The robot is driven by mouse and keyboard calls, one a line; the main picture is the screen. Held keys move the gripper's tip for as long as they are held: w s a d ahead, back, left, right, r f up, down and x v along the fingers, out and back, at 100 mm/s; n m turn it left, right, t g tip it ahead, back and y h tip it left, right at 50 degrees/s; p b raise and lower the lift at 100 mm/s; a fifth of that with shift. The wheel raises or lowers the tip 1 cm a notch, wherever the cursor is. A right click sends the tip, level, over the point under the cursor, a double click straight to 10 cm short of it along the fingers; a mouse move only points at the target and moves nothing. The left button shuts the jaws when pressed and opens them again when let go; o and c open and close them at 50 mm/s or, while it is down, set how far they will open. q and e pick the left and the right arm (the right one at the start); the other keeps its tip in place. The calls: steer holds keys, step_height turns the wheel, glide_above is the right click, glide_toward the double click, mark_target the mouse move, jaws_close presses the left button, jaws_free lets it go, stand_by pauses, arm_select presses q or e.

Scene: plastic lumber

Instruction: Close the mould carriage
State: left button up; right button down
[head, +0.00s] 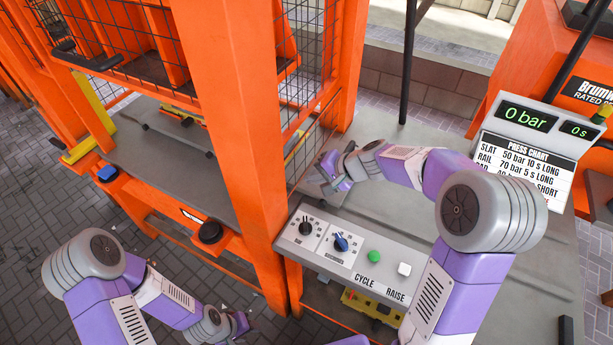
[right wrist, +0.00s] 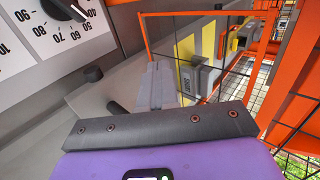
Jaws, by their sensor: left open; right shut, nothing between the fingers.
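The orange press frame (head: 252,150) fills the left and middle of the head view. A flat grey bed (head: 150,165) lies inside it, with a dark bar across it; I cannot tell for sure which part is the mould carriage. My right gripper (head: 333,174) is shut and empty, beside the mesh guard and above the back of the control panel. Its closed fingers show in the right wrist view (right wrist: 160,84). My left gripper (head: 236,325) is open and empty, low in front of the press.
The control panel (head: 350,258) has two dials, a green button (head: 374,256) and a white button (head: 404,269). A display (head: 528,118) reads 0 bar and 0 s above a press chart. A wire mesh guard (head: 300,140) stands left of my right gripper. Paved floor lies at the left.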

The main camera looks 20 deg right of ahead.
steer(key=p+v, duration=0.3)
steer(key=v, duration=0.7)
steer(key=shift+s+d, duration=0.4)
steer(key=shift+s, duration=0.05)
